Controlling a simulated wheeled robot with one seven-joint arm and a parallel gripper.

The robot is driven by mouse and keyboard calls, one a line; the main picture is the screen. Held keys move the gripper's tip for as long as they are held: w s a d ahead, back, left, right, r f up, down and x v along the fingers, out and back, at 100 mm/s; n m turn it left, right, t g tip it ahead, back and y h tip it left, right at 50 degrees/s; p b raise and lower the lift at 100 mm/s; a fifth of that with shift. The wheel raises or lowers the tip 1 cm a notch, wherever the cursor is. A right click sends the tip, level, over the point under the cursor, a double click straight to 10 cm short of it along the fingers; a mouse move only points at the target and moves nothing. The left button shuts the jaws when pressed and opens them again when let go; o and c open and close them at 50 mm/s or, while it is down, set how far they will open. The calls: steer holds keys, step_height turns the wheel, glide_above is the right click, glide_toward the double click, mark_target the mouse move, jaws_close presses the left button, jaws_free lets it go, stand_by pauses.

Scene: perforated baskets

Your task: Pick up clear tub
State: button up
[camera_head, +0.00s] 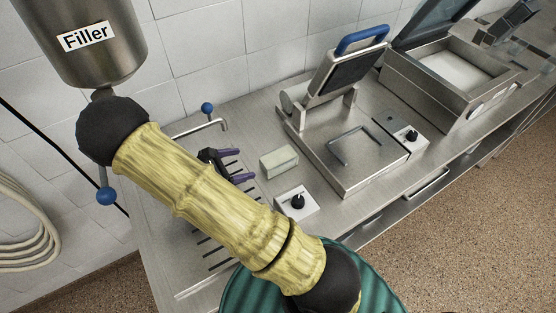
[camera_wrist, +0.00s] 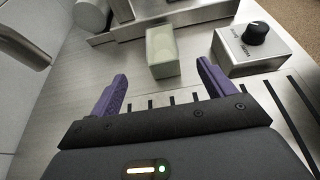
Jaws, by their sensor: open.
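The clear tub (camera_head: 279,161) is a small, pale, see-through box on the steel counter, just right of my gripper in the head view. In the wrist view the tub (camera_wrist: 163,51) stands ahead of my gripper, between the lines of the two fingers but beyond their tips. My gripper (camera_head: 243,164) has purple fingers and is open and empty. In the wrist view my gripper (camera_wrist: 162,80) has its fingers spread wide, apart from the tub. My yellow arm hides part of the counter in the head view.
A control box with a black knob (camera_head: 297,203) sits close to the tub; in the wrist view the box (camera_wrist: 252,50) is right of it. A steel press (camera_head: 345,150) stands beyond the tub. The slotted drain (camera_head: 215,262) lies under my arm. The Filler (camera_head: 95,45) hangs upper left.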

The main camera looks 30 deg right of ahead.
steer(key=p, duration=0.2)
glide_toward(276, 157)
steer(key=x, duration=0.5)
steer(key=shift+d+f, duration=0.1)
steer(key=shift+f, duration=0.1)
steer(key=shift+d, duration=0.1)
steer(key=shift+d+p, duration=0.3)
steer(key=shift+p, duration=0.05)
steer(key=p+x, duration=0.1)
steer(key=x, duration=0.2)
steer(key=shift+d+f+p, duration=0.1)
steer(key=shift+d+p, duration=0.1)
steer(key=shift+p, duration=0.15)
steer(key=shift+w+d+f, duration=0.1)
steer(key=shift+d+f, duration=0.2)
steer(key=shift+d, duration=0.1)
steer(key=shift+c, duration=0.4)
steer(key=c, duration=1.1)
